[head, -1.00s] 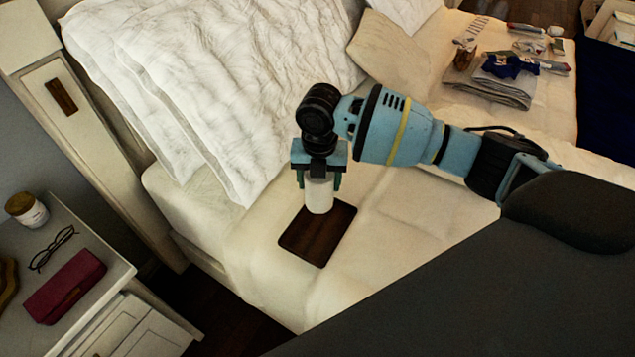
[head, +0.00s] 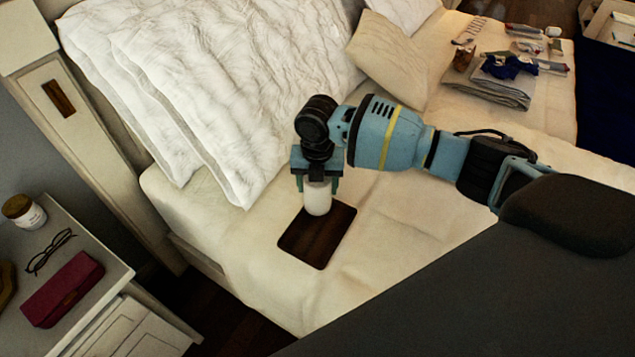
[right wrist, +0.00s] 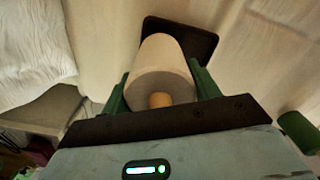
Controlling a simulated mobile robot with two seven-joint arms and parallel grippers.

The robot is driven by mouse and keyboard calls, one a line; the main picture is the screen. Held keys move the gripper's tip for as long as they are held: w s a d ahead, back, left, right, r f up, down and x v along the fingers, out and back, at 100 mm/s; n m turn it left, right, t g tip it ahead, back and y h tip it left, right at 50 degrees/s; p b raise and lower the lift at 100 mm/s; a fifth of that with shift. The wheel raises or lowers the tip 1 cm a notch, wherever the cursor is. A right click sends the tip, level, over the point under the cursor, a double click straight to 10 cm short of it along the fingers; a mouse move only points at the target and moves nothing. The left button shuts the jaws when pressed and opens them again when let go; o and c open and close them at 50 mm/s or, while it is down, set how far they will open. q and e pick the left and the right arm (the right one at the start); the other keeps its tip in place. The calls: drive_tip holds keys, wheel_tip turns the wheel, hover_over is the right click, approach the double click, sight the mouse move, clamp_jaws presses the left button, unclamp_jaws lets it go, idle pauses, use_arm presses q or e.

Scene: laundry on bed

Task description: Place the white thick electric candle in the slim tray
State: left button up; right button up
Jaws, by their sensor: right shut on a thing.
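The white thick electric candle (head: 318,199) is upright between the fingers of my right gripper (head: 318,184), which is shut on it. The slim tray (head: 316,237) is a dark brown rectangle lying on the bed. The candle's lower end is over or at the tray's far edge; I cannot tell whether it touches. In the right wrist view the candle (right wrist: 160,72) sits between the green fingers of the gripper (right wrist: 160,85), with the dark tray (right wrist: 203,45) beyond it. My left gripper is not in view.
White pillows (head: 220,80) lie close behind the gripper. A nightstand (head: 100,235) at the left holds a jar (head: 24,211), glasses (head: 50,252) and a red case (head: 62,289). Folded clothes (head: 498,90) and small items lie at the far right. The sheet around the tray is clear.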

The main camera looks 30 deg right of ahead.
drive_tip(key=shift+f, duration=0.6)
drive_tip(key=o, duration=1.1)
wheel_tip(320, 180, up, 13)
drive_tip(key=shift+r+p, duration=0.15)
drive_tip(key=shift+p, duration=0.35)
